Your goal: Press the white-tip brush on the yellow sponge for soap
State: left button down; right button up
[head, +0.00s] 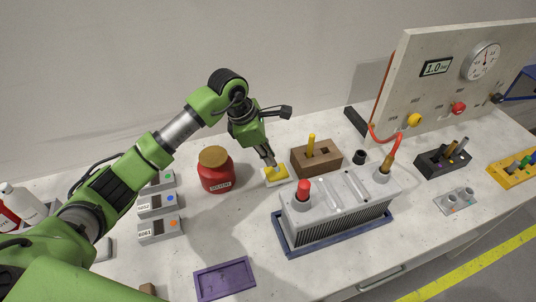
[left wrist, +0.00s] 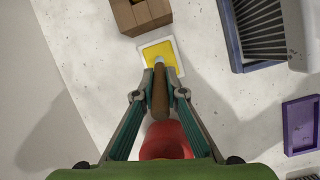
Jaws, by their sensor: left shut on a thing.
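The yellow sponge (head: 277,173) lies in a shallow white tray on the bench, just right of the red solvent jar. It also shows in the left wrist view (left wrist: 152,53). My left gripper (head: 268,160) is over the sponge, reaching down from above. It is shut on a brush with a brown handle (left wrist: 159,95), which lies between the fingers. The brush's white tip (left wrist: 159,61) is at the sponge in the left wrist view. Whether the tip touches the sponge or hovers just above it, I cannot tell. My right gripper is not in view.
A red solvent jar (head: 215,173) stands left of the sponge. A brown wooden block (head: 326,160) with a yellow-handled tool stands close on its right. A grey finned unit (head: 340,207) sits in a blue tray in front. A purple tray (head: 225,279) lies at the near edge.

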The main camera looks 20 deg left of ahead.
pick_arm(q)
jog(key=shift+s+f, duration=0.1)
jog(key=shift+f, duration=0.05)
jog(key=shift+r+p, duration=0.45)
jog(key=shift+r, duration=0.35)
jog(key=shift+r+p, duration=1.3)
jog(key=shift+r, duration=1.5)
